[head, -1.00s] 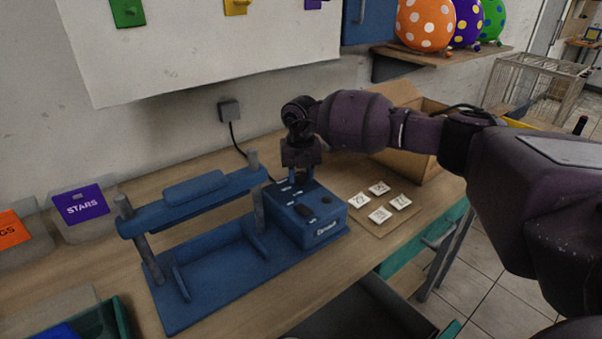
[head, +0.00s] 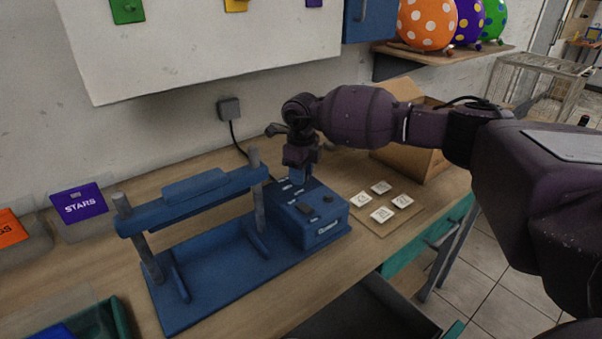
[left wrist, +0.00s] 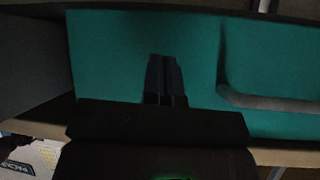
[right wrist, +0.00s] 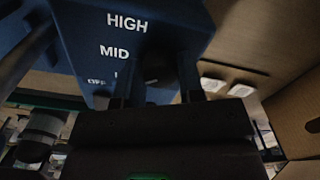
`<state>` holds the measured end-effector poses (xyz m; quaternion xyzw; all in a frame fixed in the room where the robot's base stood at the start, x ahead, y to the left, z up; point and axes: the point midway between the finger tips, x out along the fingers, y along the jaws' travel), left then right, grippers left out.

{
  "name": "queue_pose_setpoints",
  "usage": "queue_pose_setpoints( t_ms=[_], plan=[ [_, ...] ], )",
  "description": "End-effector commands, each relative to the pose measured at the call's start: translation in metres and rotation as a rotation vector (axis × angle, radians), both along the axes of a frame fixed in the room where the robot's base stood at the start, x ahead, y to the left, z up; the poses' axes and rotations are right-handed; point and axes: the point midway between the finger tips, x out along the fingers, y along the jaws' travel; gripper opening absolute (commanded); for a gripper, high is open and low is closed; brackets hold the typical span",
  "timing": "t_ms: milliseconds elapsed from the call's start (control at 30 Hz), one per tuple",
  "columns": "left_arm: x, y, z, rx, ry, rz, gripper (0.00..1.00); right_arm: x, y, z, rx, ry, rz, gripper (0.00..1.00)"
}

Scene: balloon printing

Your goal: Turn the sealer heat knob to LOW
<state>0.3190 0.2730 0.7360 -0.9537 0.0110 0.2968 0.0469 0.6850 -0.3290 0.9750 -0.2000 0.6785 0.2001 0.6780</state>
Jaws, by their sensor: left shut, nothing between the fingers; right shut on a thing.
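The blue sealer (head: 320,234) stands on the workbench, its control box at the right end of its blue base. My right gripper (head: 300,178) points down at the back of the box top, shut on the heat knob. In the right wrist view, the knob (right wrist: 156,78) is a dark shape between the fingers, mostly hidden. HIGH, MID and OFF show on the panel (right wrist: 90,30); the label between MID and OFF is mostly covered. The knob's pointer cannot be read. My left gripper (left wrist: 164,80) is shut and empty before a teal drawer front (left wrist: 110,50).
The sealer's bar (head: 195,200) and posts stand left of my right gripper. A board with several white tiles (head: 381,214) lies right of the box, and a cardboard box (head: 410,165) stands behind it. A cable runs to the wall socket (head: 229,109).

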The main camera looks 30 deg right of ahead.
Motion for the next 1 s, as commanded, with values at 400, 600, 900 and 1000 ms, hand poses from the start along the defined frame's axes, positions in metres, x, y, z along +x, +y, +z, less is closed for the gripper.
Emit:
queue_pose_setpoints(
  t_ms=[400,600,900,1000],
  plan=[
    [0.0004,-0.0004,-0.0074,0.001,0.008,-0.003,0.0,0.0006,0.0002,0.0004,0.001,-0.002,0.31,0.12],
    [0.0011,-0.0003,-0.0082,0.002,0.008,-0.005,0.0,0.0004,0.0003,0.0009,0.001,-0.003,0.391,0.12],
    [0.0024,-0.0005,-0.0077,0.003,0.006,-0.006,0.0,0.0005,0.0003,0.0017,0.0,-0.004,0.432,0.12],
    [0.0025,-0.0005,-0.0074,0.003,0.006,-0.006,0.0,0.0005,0.0003,0.0018,0.0,-0.004,0.434,0.12]
  ],
)
